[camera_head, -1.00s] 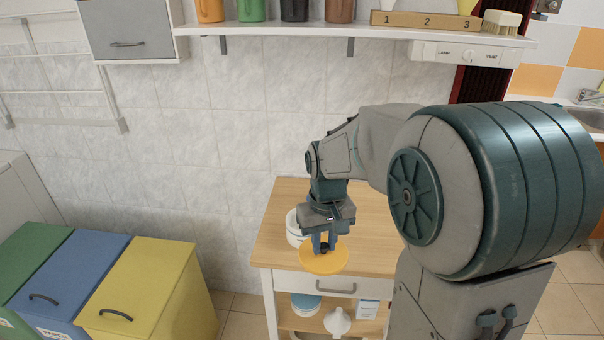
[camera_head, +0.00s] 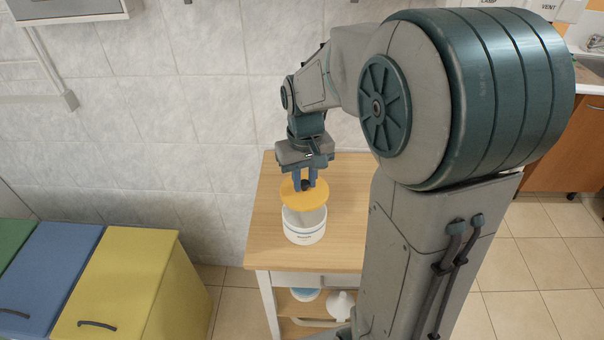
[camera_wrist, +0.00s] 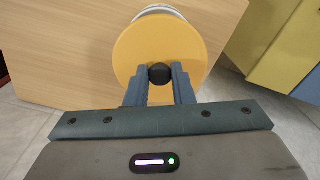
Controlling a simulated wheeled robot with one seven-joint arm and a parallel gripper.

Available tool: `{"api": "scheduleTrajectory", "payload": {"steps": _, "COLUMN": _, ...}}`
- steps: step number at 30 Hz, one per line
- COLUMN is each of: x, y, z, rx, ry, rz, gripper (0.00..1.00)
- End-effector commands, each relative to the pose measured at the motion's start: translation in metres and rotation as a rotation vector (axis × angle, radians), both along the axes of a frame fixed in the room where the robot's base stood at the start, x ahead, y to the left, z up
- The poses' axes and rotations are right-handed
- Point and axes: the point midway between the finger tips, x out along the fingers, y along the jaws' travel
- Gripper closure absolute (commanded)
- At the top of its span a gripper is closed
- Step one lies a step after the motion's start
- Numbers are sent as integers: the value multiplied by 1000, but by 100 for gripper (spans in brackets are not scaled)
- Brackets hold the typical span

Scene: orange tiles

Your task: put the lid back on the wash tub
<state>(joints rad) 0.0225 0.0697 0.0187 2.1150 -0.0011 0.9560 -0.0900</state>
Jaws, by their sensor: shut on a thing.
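The wash tub (camera_head: 304,232) is a white round container standing on the wooden table, its open top partly in view. The lid (camera_head: 313,199) is a yellow disc with a black knob. My gripper (camera_head: 305,184) is shut on the knob and holds the lid above the tub, toward its back side. In the wrist view, the lid (camera_wrist: 140,50) covers most of the tub, and a white rim (camera_wrist: 158,10) shows past its far edge. The knob (camera_wrist: 160,74) sits between my two blue fingers.
The wooden table top (camera_head: 265,225) is clear around the tub. A lower shelf holds a blue-lidded tub (camera_head: 305,294) and a white funnel-like item (camera_head: 341,303). Yellow (camera_head: 130,280) and blue (camera_head: 45,265) bins stand at the left. A tiled wall is behind.

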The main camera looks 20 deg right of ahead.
Motion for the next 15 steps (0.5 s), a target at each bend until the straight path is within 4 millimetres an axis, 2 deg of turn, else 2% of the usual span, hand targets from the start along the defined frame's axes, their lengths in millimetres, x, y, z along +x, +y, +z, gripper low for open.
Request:
{"api": "scheduleTrajectory", "payload": {"steps": 1, "x": 0, "y": 0, "z": -7, "rx": 0, "ry": 1, "rz": -1, "gripper": 100}}
{"api": "scheduleTrajectory", "payload": {"steps": 15, "x": 0, "y": 2, "z": -50, "rx": 0, "ry": 1, "rz": 5, "gripper": 100}}
